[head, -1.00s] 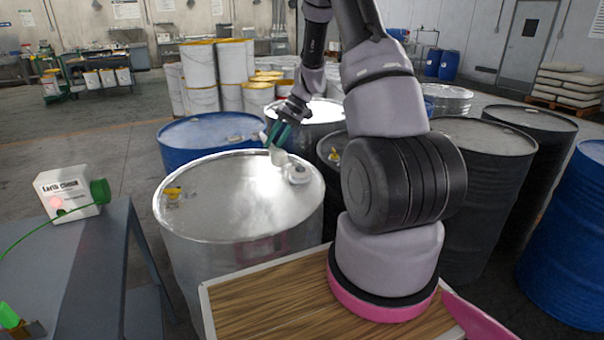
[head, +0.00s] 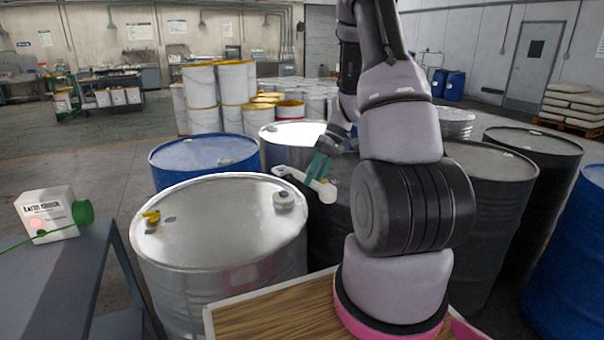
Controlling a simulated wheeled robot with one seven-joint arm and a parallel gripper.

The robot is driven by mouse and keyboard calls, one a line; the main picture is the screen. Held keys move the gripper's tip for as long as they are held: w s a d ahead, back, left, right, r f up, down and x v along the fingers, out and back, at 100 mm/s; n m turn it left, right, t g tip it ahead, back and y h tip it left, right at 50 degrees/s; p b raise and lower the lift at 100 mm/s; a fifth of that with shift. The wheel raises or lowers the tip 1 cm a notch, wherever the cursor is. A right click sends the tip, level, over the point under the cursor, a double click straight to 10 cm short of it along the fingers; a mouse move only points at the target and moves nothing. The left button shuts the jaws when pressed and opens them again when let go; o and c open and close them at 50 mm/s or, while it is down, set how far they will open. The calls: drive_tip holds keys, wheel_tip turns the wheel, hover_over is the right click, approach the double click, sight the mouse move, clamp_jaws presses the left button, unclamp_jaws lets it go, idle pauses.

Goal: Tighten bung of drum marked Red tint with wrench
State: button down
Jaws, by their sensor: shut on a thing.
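A bare silver drum (head: 205,238) stands upright, with a pale red label patch (head: 247,275) on its side, too small to read. On its lid are a grey bung (head: 284,200) near the right rim and a yellow cap (head: 151,216) at the left. My gripper (head: 318,168), with teal fingers, is shut on a pale grey wrench (head: 295,177). The wrench is tilted, its wider end (head: 327,191) to the right and its other end to the left. It appears beyond and right of the bung, apart from it. How tight the bung sits cannot be told.
A blue drum (head: 204,155) stands behind; dark drums (head: 490,190) and another blue drum (head: 575,240) stand at the right. A grey bench (head: 60,280) with a white box (head: 45,215) is at the left. Open floor lies beyond the bench.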

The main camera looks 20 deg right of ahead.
drive_tip(key=shift+s+d+f, duration=0.15)
drive_tip(key=shift+s, duration=0.1)
drive_tip(key=shift+d+f, duration=0.1)
drive_tip(key=shift+f, duration=2.6)
drive_tip(key=shift+f, duration=1.75)
drive_tip(key=shift+s+a+m+t, duration=0.2)
drive_tip(key=shift+a+m+t, duration=0.45)
drive_tip(key=shift+a, duration=0.5)
drive_tip(key=shift+s+a+m+t, duration=0.15)
drive_tip(key=shift+a+m+t, duration=0.2)
drive_tip(key=shift+a+m, duration=0.65)
